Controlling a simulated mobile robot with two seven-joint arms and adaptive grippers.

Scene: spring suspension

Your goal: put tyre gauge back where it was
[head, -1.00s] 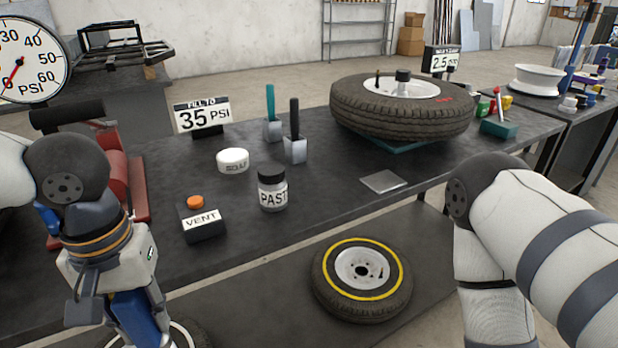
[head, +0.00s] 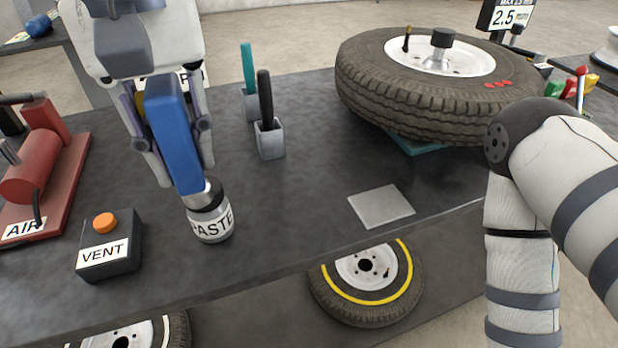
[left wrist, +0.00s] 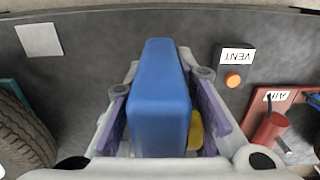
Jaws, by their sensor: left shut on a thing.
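The tyre gauge (head: 172,130) is a long blue body with a grey metal lower end. My left gripper (head: 178,165) is shut on it, one finger on each side, and holds it nearly upright above the bench. In the head view its lower end overlaps the paste jar (head: 211,226); I cannot tell whether they touch. The left wrist view shows the blue gauge (left wrist: 160,95) between the fingers, with a yellow part beside it. A flat grey square pad (head: 381,206) lies bare on the bench to the right. My right gripper is out of view; only its arm shows.
The VENT box (head: 108,246) with an orange button and the red air unit (head: 45,170) are on the left. Two grey holders (head: 270,140) with upright handles stand behind. A large tyre (head: 430,95) is at the back right. Bench between jar and pad is clear.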

